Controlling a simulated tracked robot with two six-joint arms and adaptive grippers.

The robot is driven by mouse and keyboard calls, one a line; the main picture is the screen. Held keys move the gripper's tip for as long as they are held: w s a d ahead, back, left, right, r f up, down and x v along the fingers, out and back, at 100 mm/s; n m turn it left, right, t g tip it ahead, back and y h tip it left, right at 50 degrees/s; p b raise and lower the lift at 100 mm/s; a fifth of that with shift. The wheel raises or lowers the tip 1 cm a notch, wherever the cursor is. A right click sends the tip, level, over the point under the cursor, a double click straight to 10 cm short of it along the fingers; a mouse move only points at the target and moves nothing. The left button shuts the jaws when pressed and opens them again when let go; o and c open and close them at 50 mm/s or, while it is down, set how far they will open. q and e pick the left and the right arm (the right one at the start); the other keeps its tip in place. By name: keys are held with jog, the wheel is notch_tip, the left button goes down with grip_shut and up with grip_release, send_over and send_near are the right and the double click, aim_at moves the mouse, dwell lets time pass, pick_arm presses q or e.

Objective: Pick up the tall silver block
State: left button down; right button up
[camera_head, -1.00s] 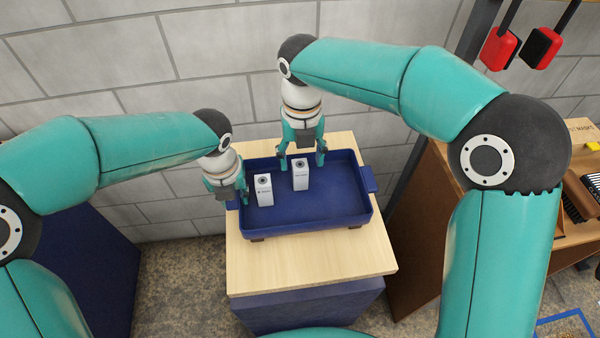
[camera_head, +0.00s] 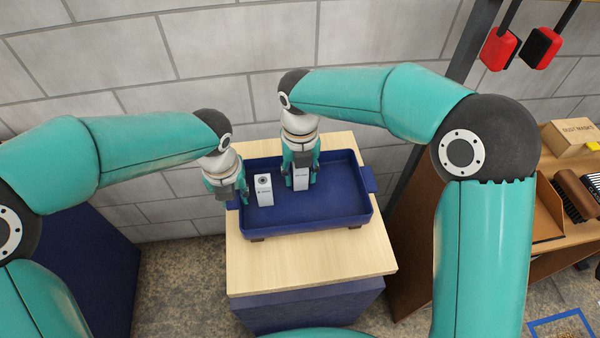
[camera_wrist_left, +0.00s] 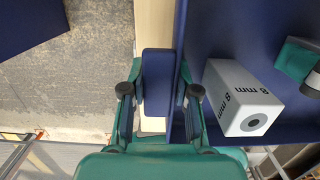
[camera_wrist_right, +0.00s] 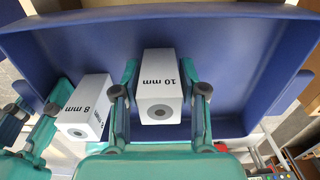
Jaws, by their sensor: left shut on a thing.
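Two pale silver-white blocks stand upright in the blue tray (camera_head: 335,208). My right gripper (camera_head: 300,180) points down over the 10 mm block with one finger on each side. In the right wrist view the fingers (camera_wrist_right: 163,92) stand open around this block (camera_wrist_right: 157,75), with a small gap at its right side. My left gripper (camera_head: 231,196) is shut on the tray's left handle (camera_wrist_left: 157,75).
The tray sits on a pale wooden-topped stand (camera_head: 310,265) against a grey block wall. The 8 mm block (camera_wrist_right: 85,107) is close beside my right gripper's left finger. A wooden shelf (camera_head: 555,225) with brushes and a box stands at the right.

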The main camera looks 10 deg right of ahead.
grip_shut()
notch_tip(320, 180, up, 10)
jog(key=shift+r, duration=0.1)
dwell(0.5)
pick_arm(q)
jog(key=c, duration=0.8)
grip_release()
